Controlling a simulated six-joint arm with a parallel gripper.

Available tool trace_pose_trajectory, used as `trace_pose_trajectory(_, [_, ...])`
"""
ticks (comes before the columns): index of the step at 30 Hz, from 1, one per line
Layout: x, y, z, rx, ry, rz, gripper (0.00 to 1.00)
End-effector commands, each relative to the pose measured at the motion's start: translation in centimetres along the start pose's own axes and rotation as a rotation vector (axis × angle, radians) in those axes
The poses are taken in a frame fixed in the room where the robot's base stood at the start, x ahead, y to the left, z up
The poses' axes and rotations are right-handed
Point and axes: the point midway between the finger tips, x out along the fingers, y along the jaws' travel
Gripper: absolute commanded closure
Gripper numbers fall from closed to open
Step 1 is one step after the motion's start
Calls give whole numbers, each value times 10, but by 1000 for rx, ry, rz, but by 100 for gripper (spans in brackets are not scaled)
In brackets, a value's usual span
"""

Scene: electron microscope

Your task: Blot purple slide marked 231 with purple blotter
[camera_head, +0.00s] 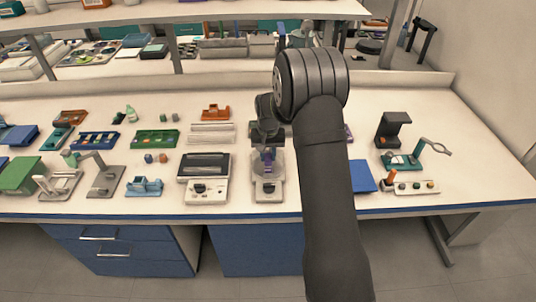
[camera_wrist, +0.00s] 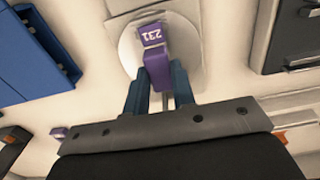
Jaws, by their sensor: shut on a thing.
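A purple face marked 231 (camera_wrist: 152,35) shows over a pale round plate (camera_wrist: 127,45) in the wrist view. My gripper (camera_wrist: 160,80) is shut on a darker purple piece (camera_wrist: 158,68) right beside that face. I cannot tell whether this piece is the blotter or part of the slide. In the head view, my gripper (camera_head: 268,150) is over the round plate of a small white device (camera_head: 268,190), with purple showing there. Another small purple thing (camera_wrist: 58,132) lies in the wrist view's lower left; it is partly hidden by my arm in the head view (camera_head: 348,132).
A white device with a dark top (camera_head: 203,180) stands just left of the plate. A blue box (camera_head: 362,176) is to the right, partly behind my arm. Racks and tools fill the left bench, including a green rack (camera_head: 155,139).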

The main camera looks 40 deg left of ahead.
Motion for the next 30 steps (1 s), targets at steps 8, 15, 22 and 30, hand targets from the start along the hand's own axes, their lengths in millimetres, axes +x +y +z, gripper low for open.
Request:
trace_pose_trajectory(8, [0, 0, 0, 0, 0, 0, 88])
trace_pose_trajectory(15, [0, 0, 0, 0, 0, 0, 52])
trace_pose_trajectory(22, [-2, 0, 0, 0, 0, 0, 52])
trace_pose_trajectory(30, [-40, 0, -1, 0, 5, -1, 52])
